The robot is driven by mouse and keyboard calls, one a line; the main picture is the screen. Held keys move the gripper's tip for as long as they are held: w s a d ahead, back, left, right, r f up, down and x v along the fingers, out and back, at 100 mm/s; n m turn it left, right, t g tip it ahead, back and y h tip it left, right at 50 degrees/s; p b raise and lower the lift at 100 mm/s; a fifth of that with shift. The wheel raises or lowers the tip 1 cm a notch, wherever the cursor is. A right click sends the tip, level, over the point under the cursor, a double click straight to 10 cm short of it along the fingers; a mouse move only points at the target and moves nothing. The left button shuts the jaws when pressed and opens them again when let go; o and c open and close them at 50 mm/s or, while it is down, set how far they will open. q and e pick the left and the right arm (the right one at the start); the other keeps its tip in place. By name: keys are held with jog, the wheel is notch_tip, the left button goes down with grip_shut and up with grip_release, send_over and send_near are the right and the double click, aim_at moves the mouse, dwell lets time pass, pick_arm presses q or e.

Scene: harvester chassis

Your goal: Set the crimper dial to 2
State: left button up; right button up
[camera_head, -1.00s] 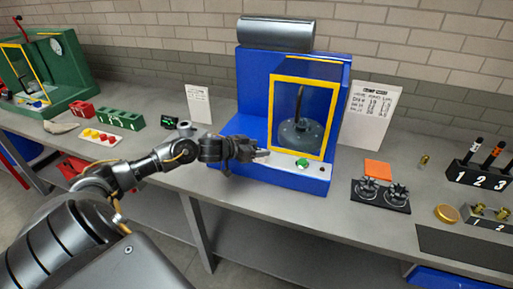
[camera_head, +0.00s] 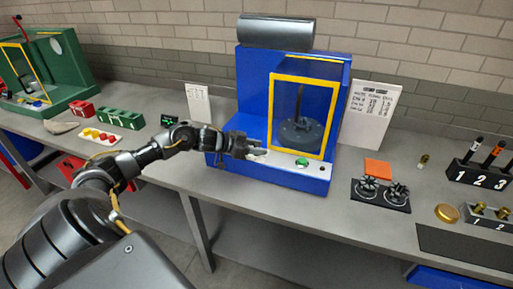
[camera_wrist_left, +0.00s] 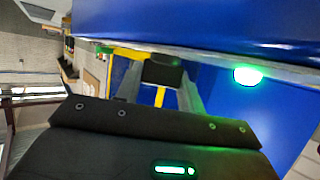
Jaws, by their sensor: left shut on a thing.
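The crimper (camera_head: 254,100) is a blue machine with a yellow-framed clear door and a green button (camera_head: 302,162) on its front ledge. My left gripper (camera_head: 257,152) is at the front panel, left of the green button. In the left wrist view, the two grey fingers (camera_wrist_left: 158,88) are closed on a small black dial (camera_wrist_left: 162,68) against the blue body. The dial's marks and its setting cannot be read. In the head view the dial is hidden by the gripper. The green button glows to the right in the wrist view (camera_wrist_left: 247,75).
A white printed card (camera_head: 370,112) leans right of the crimper. An orange block (camera_head: 378,169) and black star-shaped parts (camera_head: 397,193) stand on the bench to the right. A numbered black holder (camera_head: 482,176) is at far right. A green machine (camera_head: 60,75) stands far left.

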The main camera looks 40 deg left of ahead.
pick_arm(q)
jog(key=o, duration=1)
jog(key=shift+s+a, duration=0.2)
jog(key=shift+s, duration=0.05)
jog(key=b+v, duration=0.1)
jog(key=v, duration=0.9)
jog(key=shift+s+r, duration=0.1)
jog(key=shift+s, duration=0.15)
